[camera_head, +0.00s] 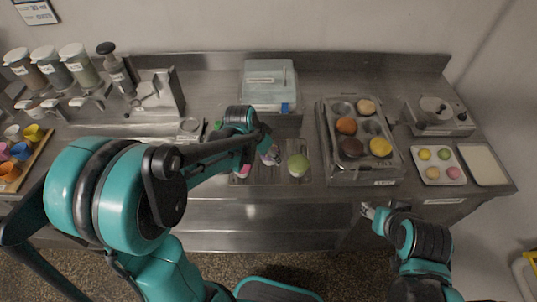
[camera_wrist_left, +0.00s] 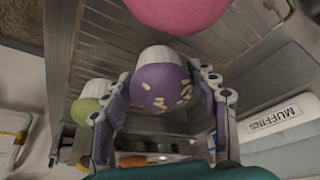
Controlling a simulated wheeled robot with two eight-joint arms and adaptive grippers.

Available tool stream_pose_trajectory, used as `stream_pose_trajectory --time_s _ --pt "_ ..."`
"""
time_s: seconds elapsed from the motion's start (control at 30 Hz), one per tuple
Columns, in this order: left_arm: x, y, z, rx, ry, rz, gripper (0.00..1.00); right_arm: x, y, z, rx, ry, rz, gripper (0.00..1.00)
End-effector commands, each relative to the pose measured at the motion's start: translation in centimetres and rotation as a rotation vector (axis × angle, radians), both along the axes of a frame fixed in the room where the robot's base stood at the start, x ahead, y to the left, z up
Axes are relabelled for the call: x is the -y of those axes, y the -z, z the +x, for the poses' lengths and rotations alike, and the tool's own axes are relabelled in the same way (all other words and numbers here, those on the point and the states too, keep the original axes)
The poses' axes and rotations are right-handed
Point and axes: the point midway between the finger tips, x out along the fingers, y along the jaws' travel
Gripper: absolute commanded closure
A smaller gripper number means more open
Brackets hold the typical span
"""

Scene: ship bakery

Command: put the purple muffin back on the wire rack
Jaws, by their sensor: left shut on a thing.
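The purple muffin (camera_wrist_left: 160,84), in a white cup with pale flecks on top, sits between the fingers of my left gripper (camera_wrist_left: 165,105), which is shut on it. In the head view the muffin (camera_head: 271,156) is mostly hidden by my left arm, over the wire rack (camera_head: 268,175). The rack's thin bars (camera_wrist_left: 98,55) show behind the muffin in the wrist view; whether it touches them I cannot tell. My right gripper (camera_head: 374,214) is low, in front of the counter, apart from the muffins; its jaws are too small to read.
A green muffin (camera_head: 298,164) stands right of the gripper and a pink muffin (camera_head: 243,171) left, both close. A clear lidded box (camera_head: 269,84) stands behind. A muffin tin (camera_head: 327,145) is to the right. Cups and jars fill the counter's left.

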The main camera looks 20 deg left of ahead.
Motion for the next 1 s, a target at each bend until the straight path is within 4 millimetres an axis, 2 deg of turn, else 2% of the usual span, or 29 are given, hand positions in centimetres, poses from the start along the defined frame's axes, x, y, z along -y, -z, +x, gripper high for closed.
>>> stream_pose_trajectory --time_s 0.3,0.33,0.4,0.77,0.87,1.0 --pt "0.0 0.3 0.0 0.000 0.000 0.000 0.58 0.0 0.3 0.0 0.000 0.000 0.000 0.52" --pt "0.0 0.2 0.0 0.000 0.000 0.000 0.34 0.0 0.2 0.0 0.000 0.000 0.000 0.52" --pt "0.0 0.2 0.0 0.000 0.000 0.000 0.21 0.0 0.2 0.0 0.000 0.000 0.000 0.52" --pt "0.0 -0.2 0.0 0.000 0.000 0.000 0.21 0.0 -0.2 0.0 0.000 0.000 0.000 0.52" --pt "-0.2 -1.4 -0.4 0.000 -0.001 0.000 0.21 0.0 -0.7 0.0 0.000 0.000 0.000 0.52" --pt "-0.8 -4.2 -1.4 0.000 -0.002 0.000 0.21 0.0 -1.8 0.0 0.000 0.000 0.000 0.52"
